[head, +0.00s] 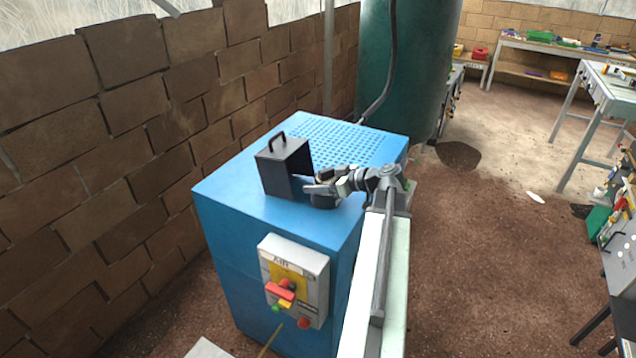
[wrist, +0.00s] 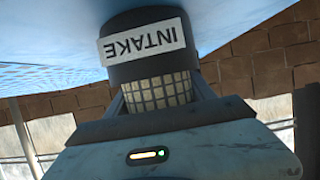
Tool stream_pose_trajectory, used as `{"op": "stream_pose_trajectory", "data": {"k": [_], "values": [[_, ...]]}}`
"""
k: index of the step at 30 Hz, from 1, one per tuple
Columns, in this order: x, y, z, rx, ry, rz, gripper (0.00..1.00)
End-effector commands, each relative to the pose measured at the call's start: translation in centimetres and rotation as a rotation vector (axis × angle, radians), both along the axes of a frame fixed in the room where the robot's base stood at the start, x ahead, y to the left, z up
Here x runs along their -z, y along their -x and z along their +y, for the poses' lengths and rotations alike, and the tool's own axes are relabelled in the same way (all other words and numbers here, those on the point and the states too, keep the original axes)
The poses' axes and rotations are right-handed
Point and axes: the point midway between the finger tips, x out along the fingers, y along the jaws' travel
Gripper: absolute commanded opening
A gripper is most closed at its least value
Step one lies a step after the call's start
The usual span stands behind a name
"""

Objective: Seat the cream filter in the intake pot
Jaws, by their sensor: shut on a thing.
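The intake pot (wrist: 147,45) is a dark round pot with a white INTAKE label, upside down in the wrist view. It stands on the blue cabinet, and in the head view the pot (head: 323,200) is partly hidden by my arm. The cream filter (wrist: 157,92), with a dark grid on it, shows directly against the pot's rim in the wrist view. My gripper (wrist: 160,97) is shut on the filter, one finger at each side. I cannot tell how far the filter sits inside the rim. The filter cannot be made out in the head view.
A dark box with a handle (head: 285,165) stands on the blue cabinet (head: 235,190), close to the left of the pot. Perforations cover the cabinet's far top. A switch box (head: 294,280) is on its front. A brick wall (head: 90,180) runs along the left.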

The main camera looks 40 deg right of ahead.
Motion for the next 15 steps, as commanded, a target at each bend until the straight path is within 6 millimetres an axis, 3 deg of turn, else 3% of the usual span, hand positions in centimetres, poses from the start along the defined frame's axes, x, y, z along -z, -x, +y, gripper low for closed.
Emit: {"op": "stream_pose_trajectory", "data": {"k": [15], "values": [[-0.06,0.07,0.02,-0.002,0.003,0.005,0.21]]}}
